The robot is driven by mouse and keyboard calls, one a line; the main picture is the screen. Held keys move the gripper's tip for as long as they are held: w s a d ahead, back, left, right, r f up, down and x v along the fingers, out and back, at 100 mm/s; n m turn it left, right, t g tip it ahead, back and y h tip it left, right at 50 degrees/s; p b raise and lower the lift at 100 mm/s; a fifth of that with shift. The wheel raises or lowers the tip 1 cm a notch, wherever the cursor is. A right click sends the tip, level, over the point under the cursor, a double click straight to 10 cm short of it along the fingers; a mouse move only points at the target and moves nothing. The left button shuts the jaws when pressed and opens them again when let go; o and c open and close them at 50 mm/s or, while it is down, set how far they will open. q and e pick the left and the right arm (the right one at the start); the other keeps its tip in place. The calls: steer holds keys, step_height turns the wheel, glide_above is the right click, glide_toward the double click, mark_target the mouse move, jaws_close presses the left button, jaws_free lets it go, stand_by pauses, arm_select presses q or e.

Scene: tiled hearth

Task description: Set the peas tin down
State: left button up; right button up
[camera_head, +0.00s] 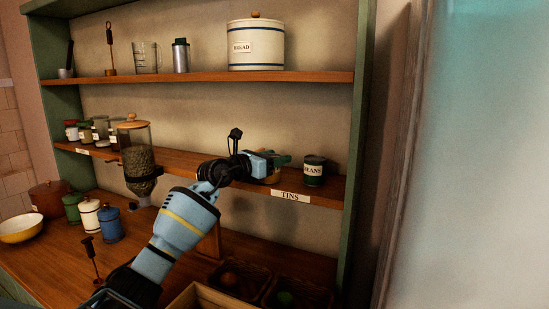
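My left arm reaches up from the bottom of the head view to the middle shelf, and its blue and black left gripper (275,163) is at the shelf's front, above the TINS label (290,196). Dark green and tan patches show at its fingers. They may belong to a tin, but the gripper hides most of it and I read no peas label. I cannot tell whether the fingers are shut on it or whether it rests on the shelf. A dark tin labelled BEANS (314,171) stands upright just right of the gripper. My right gripper is not in view.
The middle shelf (330,190) has bare board right of the beans tin, up to the green side panel (358,150). Left of my arm stands a glass dispenser (138,158). The upper shelf (200,77) holds a bread crock (256,46). Baskets (240,280) sit below.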

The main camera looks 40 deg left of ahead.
arm_select(q)
steer(key=o, duration=0.4)
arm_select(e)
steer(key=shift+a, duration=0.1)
arm_select(q)
steer(key=shift+r, duration=0.2)
steer(key=shift+s+f, duration=0.15)
steer(key=shift+s, duration=0.1)
steer(key=s+a+b, duration=0.1)
steer(key=s, duration=1)
steer(key=shift+s, duration=0.25)
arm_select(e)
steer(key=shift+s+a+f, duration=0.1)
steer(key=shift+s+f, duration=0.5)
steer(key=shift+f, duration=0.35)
